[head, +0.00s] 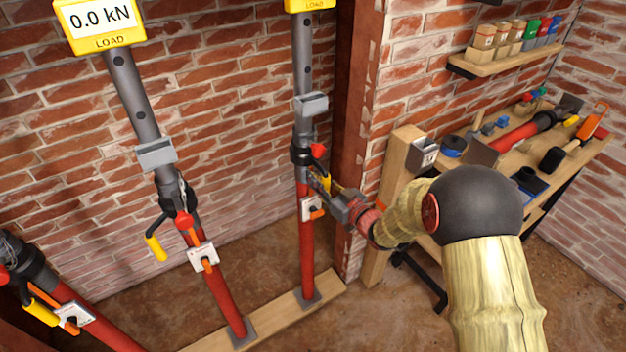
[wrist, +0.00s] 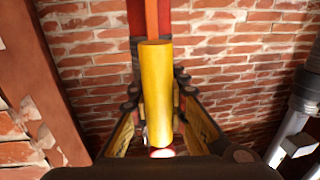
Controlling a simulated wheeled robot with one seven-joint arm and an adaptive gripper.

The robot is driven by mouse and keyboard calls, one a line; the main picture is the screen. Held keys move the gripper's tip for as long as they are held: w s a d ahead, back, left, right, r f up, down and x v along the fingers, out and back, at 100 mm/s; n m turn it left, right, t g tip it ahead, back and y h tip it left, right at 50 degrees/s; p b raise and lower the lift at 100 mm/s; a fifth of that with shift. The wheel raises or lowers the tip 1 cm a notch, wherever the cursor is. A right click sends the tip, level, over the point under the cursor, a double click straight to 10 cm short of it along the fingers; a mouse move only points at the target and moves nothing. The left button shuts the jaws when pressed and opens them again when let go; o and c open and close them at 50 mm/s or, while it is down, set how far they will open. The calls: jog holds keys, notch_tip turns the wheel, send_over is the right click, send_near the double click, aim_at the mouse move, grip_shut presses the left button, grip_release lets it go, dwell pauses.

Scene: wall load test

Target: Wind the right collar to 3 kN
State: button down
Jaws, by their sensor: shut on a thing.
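The right prop is a red tube (head: 307,252) with a grey upper tube, standing upright on a plank by the brick wall. Its dark collar (head: 301,156) has a red part beside it and a yellow handle grip (head: 326,182). My gripper (head: 329,190) reaches in from the right and is shut on this grip. In the wrist view the yellow grip (wrist: 157,85) stands between the two fingers, with an orange bar above it. The right load display (head: 309,4) is cut off by the top edge, so its number is hidden.
The middle prop (head: 222,290) has its own yellow handle and a display (head: 100,22) reading 0.0 kN. Another prop (head: 95,325) leans at lower left. A wooden post (head: 398,190) and a tool-covered bench (head: 560,140) are close on the right. A shelf (head: 520,55) hangs above.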

jog(key=c, duration=1.7)
grip_release()
jog(key=shift+d, duration=0.1)
jog(key=shift+c, duration=0.2)
jog(key=v, duration=1.2)
jog(key=shift+c, duration=0.4)
